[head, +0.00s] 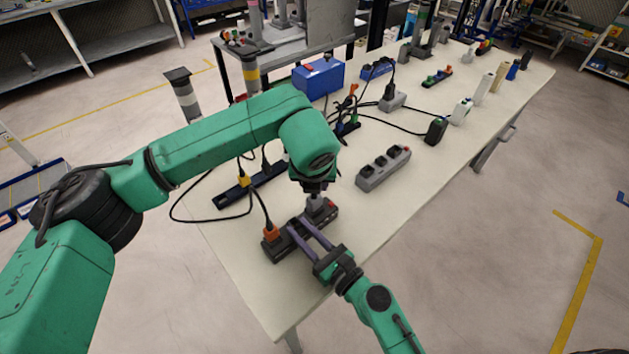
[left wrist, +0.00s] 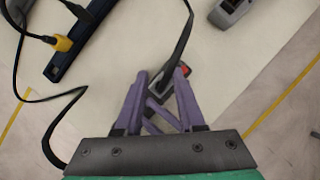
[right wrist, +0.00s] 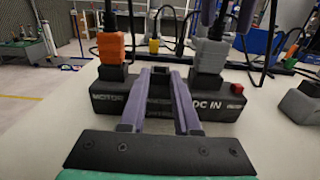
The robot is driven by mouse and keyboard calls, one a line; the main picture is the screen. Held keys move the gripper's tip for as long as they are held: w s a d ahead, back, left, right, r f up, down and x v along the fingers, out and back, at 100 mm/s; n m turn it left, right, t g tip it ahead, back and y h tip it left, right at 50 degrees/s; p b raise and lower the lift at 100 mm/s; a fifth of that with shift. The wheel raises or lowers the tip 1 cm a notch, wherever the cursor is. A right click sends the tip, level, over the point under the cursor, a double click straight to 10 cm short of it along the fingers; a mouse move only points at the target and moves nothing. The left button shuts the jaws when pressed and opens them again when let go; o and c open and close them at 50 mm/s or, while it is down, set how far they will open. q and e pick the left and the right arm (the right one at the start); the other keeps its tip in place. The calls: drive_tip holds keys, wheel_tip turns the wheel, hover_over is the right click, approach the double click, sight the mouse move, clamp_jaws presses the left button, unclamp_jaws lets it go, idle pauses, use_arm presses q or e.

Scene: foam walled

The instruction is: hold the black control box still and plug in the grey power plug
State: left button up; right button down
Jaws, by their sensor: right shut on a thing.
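The black control box (head: 279,248) lies on the table near its front end; the right wrist view shows it (right wrist: 224,107) with MOTOR and DC IN labels. My right gripper (right wrist: 164,75) is shut on the middle of the box. The grey power plug (right wrist: 210,57) stands upright at the DC IN place, its base against the box; how deep it sits is hidden. It also shows in the head view (head: 314,201). My left gripper (left wrist: 160,72) is open above the plug, its fingers apart on either side of the plug's black cable.
An orange plug (right wrist: 111,47) stands at the MOTOR place. A grey power strip (head: 383,169) lies to the right of the box, a dark blue strip with a yellow plug (head: 244,181) behind it. Cables loop at the table's left edge.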

use_arm(q)
drive_tip(key=v, duration=1.2)
use_arm(e)
drive_tip(key=c, duration=0.5)
unclamp_jaws()
drive_tip(key=shift+c, duration=0.2)
